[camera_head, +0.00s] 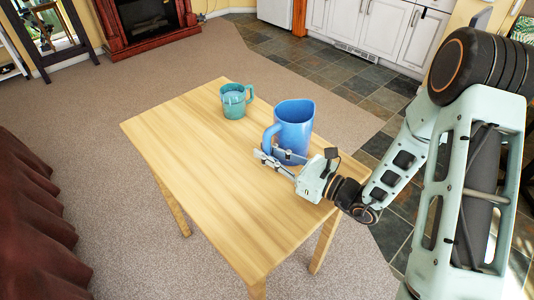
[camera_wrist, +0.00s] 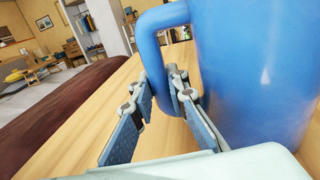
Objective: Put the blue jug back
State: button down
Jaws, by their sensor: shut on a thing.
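The blue jug (camera_head: 294,128) stands upright at the right side of the wooden table (camera_head: 190,165), with its handle toward the left. My gripper (camera_head: 275,157) is low at the near side of the jug. In the wrist view the jug (camera_wrist: 255,75) fills the right side, and my gripper (camera_wrist: 165,92) is shut on the lower part of its handle, with a finger on either side. The jug's base is partly hidden behind my gripper in the head view, so I cannot tell if it touches the table.
A teal mug (camera_head: 233,101) stands on the table behind and left of the jug. The near and left parts of the tabletop are bare. A dark red sofa (camera_head: 35,220) is at the left. White kitchen cabinets (camera_head: 375,30) stand at the back right.

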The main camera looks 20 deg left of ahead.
jog(key=shift+r, duration=0.1)
jog(key=c, duration=1.9)
grip_release()
jog(key=shift+f, duration=0.2)
jog(key=shift+r, duration=0.25)
jog(key=v, duration=1.2)
jog(key=shift+s+f, duration=0.1)
jog(key=shift+f, duration=0.05)
